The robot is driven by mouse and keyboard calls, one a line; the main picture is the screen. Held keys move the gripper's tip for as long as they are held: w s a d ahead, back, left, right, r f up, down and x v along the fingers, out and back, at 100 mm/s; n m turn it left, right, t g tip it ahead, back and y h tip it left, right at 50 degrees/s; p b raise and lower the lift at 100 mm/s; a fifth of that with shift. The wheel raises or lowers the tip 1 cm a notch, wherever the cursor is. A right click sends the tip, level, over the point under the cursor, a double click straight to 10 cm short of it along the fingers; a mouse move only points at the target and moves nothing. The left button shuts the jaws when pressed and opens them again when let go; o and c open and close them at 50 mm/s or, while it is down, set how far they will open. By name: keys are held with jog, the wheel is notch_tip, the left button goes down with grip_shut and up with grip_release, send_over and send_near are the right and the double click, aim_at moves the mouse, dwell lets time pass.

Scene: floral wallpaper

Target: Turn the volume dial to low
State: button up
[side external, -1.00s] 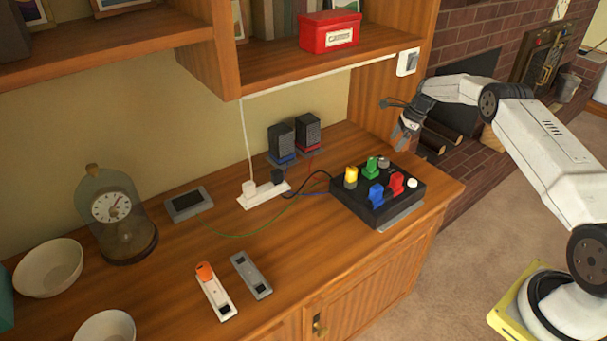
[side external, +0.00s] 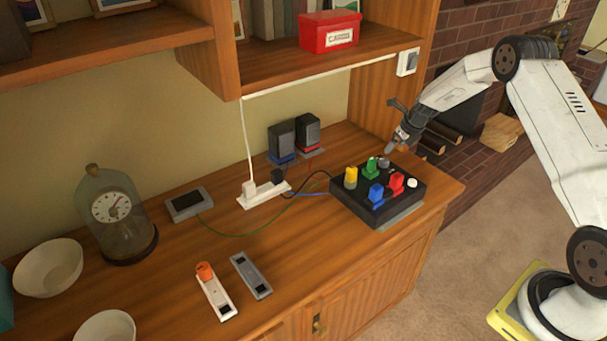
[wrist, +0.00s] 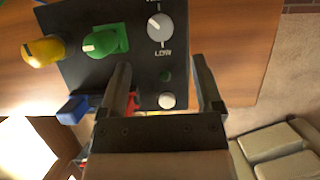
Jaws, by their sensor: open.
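The volume dial is a round pale grey knob (wrist: 160,27) on the black control box (wrist: 140,55) in the wrist view. The word LOW is printed below it, and the label above is cut off. A small mark on the knob seems to point up and left, away from LOW. In the side view the dial (side external: 384,163) sits at the back of the box (side external: 350,203). My gripper (side external: 391,150) is just above and behind it, pointing down. In the wrist view my gripper (wrist: 160,75) is open and empty, with the dial beyond its fingertips.
A yellow knob (side external: 351,177), green knob (side external: 370,168), blue switch (side external: 376,195), red switch (side external: 396,183) and white button (side external: 412,184) crowd the box. Two speakers (side external: 295,138) and a white power strip (side external: 262,195) stand left. A shelf with a red box (side external: 330,31) hangs above.

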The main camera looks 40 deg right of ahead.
aim_at(385, 160)
jog(key=shift+w+f, duration=0.1)
jog(key=shift+x, duration=3.75)
grip_shut()
